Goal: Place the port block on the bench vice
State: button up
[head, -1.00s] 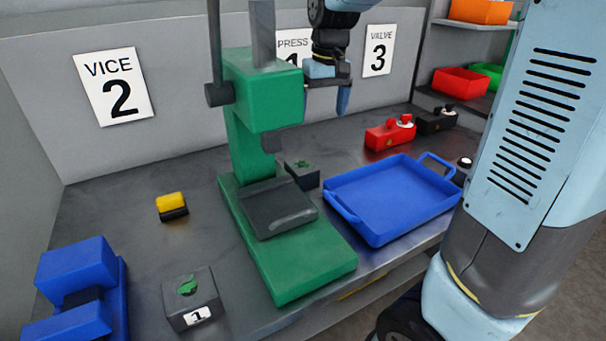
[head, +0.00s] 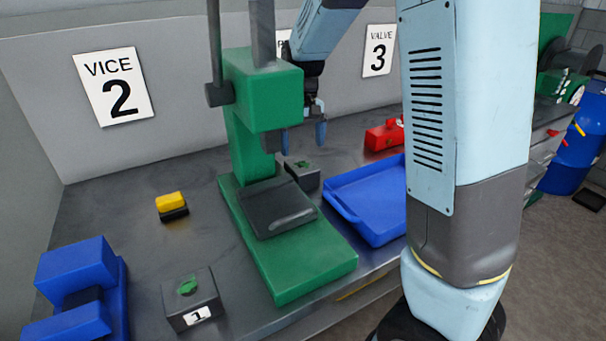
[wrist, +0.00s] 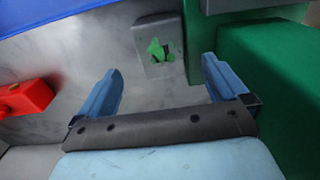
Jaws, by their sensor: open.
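Two dark grey blocks with green marks on top are in view; no lettering says which is the port block. One (head: 303,177) stands behind the green press, close to its base. It also shows in the wrist view (wrist: 150,65), ahead of my fingers and between them. The other block (head: 190,306), labelled 1, stands at the front near the vice. The blue bench vice (head: 78,268) is at the lower left, its top partly seen. My gripper (head: 303,138) is open and empty above the rear block; it also shows in the wrist view (wrist: 162,72).
The green press (head: 300,268) stands mid-bench between my gripper and the vice. A blue tray (head: 375,235) lies right of it, partly hidden by my arm. A red block (head: 382,137) is behind the tray. A yellow-and-black piece (head: 171,206) lies left of the press.

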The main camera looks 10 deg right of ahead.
aim_at(302, 164)
jog(key=shift+w+a+f, duration=0.1)
jog(key=shift+w+f, duration=0.05)
jog(key=shift+f, duration=1.35)
jog(key=shift+w+f, duration=0.15)
jog(key=shift+f, duration=1.3)
jog(key=shift+c, duration=0.3)
jog(key=shift+r, duration=0.1)
grip_shut()
